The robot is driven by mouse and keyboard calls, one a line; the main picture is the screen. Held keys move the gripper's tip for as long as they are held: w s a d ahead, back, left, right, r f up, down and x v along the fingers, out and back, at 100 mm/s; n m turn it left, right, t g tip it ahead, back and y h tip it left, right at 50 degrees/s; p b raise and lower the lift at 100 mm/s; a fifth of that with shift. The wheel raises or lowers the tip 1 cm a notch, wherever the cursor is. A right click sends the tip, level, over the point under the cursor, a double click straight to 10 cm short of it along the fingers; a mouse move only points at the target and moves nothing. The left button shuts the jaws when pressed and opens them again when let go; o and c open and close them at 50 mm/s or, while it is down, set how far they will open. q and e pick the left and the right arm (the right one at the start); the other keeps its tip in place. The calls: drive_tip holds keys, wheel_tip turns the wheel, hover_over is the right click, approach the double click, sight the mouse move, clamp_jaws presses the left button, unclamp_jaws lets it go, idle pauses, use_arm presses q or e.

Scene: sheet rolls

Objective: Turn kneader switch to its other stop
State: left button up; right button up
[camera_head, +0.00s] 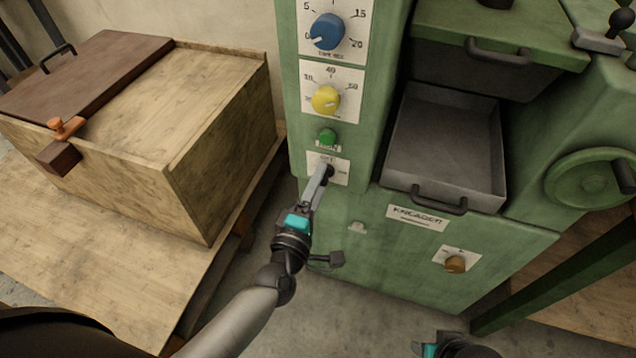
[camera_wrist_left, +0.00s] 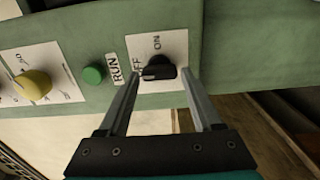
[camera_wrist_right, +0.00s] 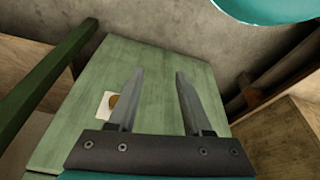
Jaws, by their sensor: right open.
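A black switch knob (camera_wrist_left: 160,71) sits on a white plate marked OFF and ON in the left wrist view. Its pale mark appears to point left, toward OFF. My left gripper (camera_head: 322,172) is at this plate on the green panel, with the knob partly hidden in the head view. In the left wrist view its fingers are open, one on each side of the knob; contact is unclear. My right gripper (camera_wrist_right: 159,73) is open and empty, facing the green machine.
Above the switch are a green RUN button (camera_head: 327,136), a yellow dial (camera_head: 326,99) and a blue dial (camera_head: 327,32). A grey tray (camera_head: 440,150) and a handwheel (camera_head: 592,190) are at right. A wooden box (camera_head: 150,140) stands at left.

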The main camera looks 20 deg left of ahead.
use_arm(q)
drive_tip(key=shift+o, duration=1.3)
drive_tip(key=s+p, duration=0.2)
drive_tip(key=s, duration=1.3)
drive_tip(key=shift+s+a+p, duration=0.15)
drive_tip(key=shift+a+p, duration=0.1)
drive_tip(key=shift+p, duration=0.15)
use_arm(e)
wheel_tip(320, 180, down, 5)
drive_tip(key=s, duration=0.2)
drive_tip(key=shift+s+d+f+g, duration=0.2)
drive_tip(key=shift+s+d+g, duration=0.05)
drive_tip(key=shift+s+g, duration=0.15)
